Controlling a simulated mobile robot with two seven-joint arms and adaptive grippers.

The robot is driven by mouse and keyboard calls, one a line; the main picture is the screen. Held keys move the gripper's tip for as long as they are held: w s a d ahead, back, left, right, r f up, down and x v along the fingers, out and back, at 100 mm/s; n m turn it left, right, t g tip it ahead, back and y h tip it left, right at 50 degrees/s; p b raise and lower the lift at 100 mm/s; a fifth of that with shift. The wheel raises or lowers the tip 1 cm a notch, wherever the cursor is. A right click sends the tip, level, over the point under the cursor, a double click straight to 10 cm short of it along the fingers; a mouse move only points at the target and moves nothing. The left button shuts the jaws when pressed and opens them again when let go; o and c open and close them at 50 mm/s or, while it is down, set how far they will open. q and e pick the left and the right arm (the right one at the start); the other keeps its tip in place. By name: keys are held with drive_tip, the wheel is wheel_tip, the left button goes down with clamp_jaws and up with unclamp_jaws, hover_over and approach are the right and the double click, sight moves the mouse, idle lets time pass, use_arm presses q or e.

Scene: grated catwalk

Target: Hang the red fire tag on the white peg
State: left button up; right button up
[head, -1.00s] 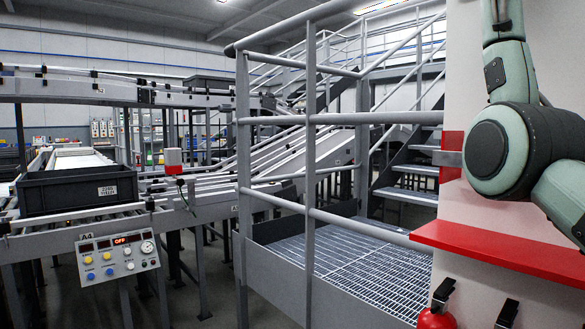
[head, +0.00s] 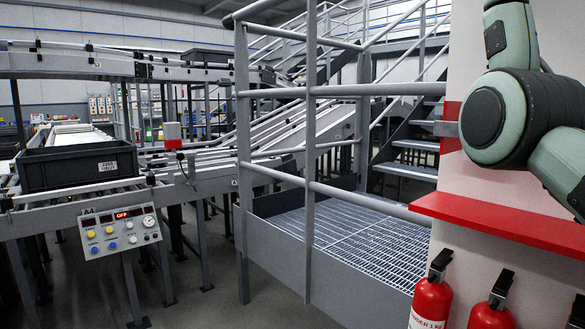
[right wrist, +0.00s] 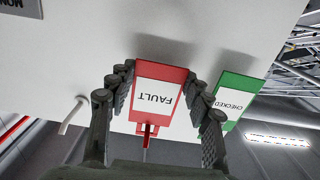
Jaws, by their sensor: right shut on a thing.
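In the right wrist view, the red-bordered tag (right wrist: 156,94) has a white face with upside-down "FAULT" lettering. My right gripper (right wrist: 160,92) is shut on this tag, one finger at each side edge. A red peg (right wrist: 147,143) shows at the tag's slotted end; whether it still passes through the slot I cannot tell. The white peg (right wrist: 71,117) sticks out from the pale panel to the left, bare and apart from the tag. In the head view my right arm crosses the upper right, its gripper out of frame. My left gripper is in neither view.
A green "CHECKED" tag (right wrist: 236,97) is close beside my right finger. A dark sign (right wrist: 22,7) is in the wrist view's corner. In the head view, a red ledge (head: 500,216) and fire extinguishers (head: 431,301) lie below my arm. Grey railings (head: 311,150) stand left.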

drive_tip(key=shift+s+a+r, duration=0.15)
drive_tip(key=shift+a, duration=0.05)
drive_tip(key=shift+s+a+r, duration=0.15)
drive_tip(key=shift+s+a, duration=0.05)
drive_tip(key=shift+s+a+r, duration=0.35)
idle(0.6)
drive_tip(key=shift+s+a, duration=0.15)
drive_tip(key=shift+a, duration=0.05)
drive_tip(key=shift+s+a+r, duration=0.1)
drive_tip(key=shift+s+a, duration=0.35)
drive_tip(key=shift+a, duration=0.05)
drive_tip(key=shift+c, duration=0.4)
drive_tip(key=shift+s+a+f, duration=0.15)
drive_tip(key=shift+a+f, duration=0.05)
drive_tip(key=shift+s+a, duration=0.3)
drive_tip(key=shift+a, duration=0.1)
drive_tip(key=shift+s+a, duration=0.15)
drive_tip(key=shift+a, duration=0.05)
drive_tip(key=shift+s+a+b, duration=0.2)
drive_tip(key=shift+a+b, duration=0.05)
drive_tip(key=shift+b, duration=0.05)
